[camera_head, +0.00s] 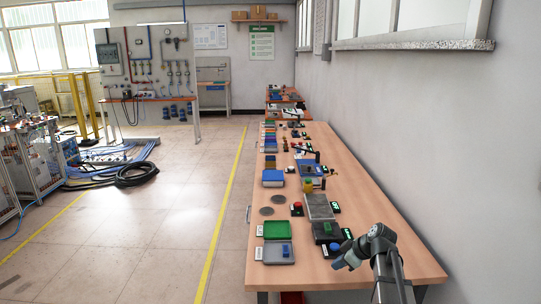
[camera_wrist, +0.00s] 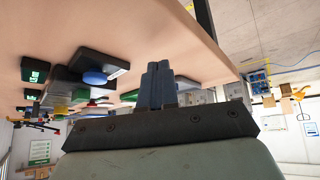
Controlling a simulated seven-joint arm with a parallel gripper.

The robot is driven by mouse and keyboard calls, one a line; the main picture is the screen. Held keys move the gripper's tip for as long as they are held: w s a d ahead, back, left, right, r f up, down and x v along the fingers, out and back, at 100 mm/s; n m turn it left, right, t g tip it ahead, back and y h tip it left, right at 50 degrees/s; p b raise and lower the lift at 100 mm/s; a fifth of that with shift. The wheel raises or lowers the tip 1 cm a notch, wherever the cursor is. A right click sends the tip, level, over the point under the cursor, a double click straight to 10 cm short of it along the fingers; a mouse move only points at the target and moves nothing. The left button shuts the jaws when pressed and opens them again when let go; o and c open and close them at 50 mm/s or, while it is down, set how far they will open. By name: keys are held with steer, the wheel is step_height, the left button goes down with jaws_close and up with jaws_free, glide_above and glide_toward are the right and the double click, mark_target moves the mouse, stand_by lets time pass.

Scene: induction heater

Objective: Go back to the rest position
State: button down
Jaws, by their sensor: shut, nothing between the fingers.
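My gripper (camera_head: 339,264) is at the near right end of the long workbench (camera_head: 370,206), over its near part, in the head view. In the wrist view its two fingers (camera_wrist: 156,84) stand side by side, pressed together with nothing between them. The wrist view is tilted, with the bench top across the upper part of the picture. The gripper is close to a blue button (camera_head: 334,246) on a dark box, which also shows in the wrist view (camera_wrist: 95,77). I see no contact between them.
A grey tray (camera_head: 278,253) and a green tray (camera_head: 277,229) lie left of the gripper. A dark device (camera_head: 326,231) and a grey plate (camera_head: 318,207) are beyond it. A wall (camera_head: 440,130) bounds the bench on the right. The floor (camera_head: 150,235) to the left is open.

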steer(key=s+a+f+m+g+h, duration=0.1)
steer(key=s+a+f+m+g, duration=0.25)
steer(key=s+f, duration=1)
steer(key=s+a+f+m+g+h, duration=0.1)
steer(key=s+a+f+m+g, duration=0.3)
steer(key=s+f, duration=0.9)
steer(key=s+f+m+g+h, duration=0.3)
steer(key=s+f+m, duration=0.1)
steer(key=s+f, duration=1.2)
steer(key=s, duration=0.5)
steer(key=shift+d+f+g, duration=0.35)
steer(key=shift+d+f, duration=0.05)
